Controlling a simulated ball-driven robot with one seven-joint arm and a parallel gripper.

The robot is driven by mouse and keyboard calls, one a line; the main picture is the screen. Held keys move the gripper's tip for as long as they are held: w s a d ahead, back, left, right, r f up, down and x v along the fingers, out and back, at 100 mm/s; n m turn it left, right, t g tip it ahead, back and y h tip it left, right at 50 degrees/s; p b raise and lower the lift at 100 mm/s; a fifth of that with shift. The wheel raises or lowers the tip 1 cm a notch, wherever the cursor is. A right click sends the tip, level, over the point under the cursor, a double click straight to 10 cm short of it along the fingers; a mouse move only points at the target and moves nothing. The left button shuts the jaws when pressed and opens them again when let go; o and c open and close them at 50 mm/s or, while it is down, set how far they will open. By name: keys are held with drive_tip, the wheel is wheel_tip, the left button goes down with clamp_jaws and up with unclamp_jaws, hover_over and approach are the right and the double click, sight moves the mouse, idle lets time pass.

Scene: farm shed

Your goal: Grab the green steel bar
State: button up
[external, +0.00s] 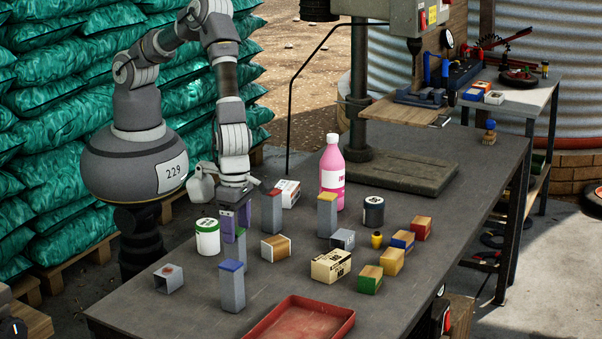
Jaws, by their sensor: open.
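Several grey steel bars stand upright on the table. One grey bar (234,256) stands directly under my gripper (236,226), with a little green near its top. The purple fingers reach down around its upper end and hide most of it. The gripper is open; I cannot tell whether the fingers touch the bar. Nearby stand a blue-topped bar (232,290) in front, a red-topped bar (271,213) to the right and a yellow-topped bar (327,216) farther right.
A white and green can (207,238) stands close left of the gripper. A hollow steel piece (168,279), a red tray (340,325), a cardboard box (331,266), several coloured blocks and a pink bottle (332,175) are around. The table's right front is clear.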

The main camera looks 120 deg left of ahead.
sight(235, 248)
drive_tip(key=f+b, duration=0.1)
drive_tip(key=f, duration=0.3)
drive_tip(key=f+b, duration=0.1)
drive_tip(key=f, duration=0.1)
drive_tip(key=shift+d+b, duration=0.35)
drive_tip(key=shift+d, duration=0.05)
drive_tip(key=c, duration=1.2)
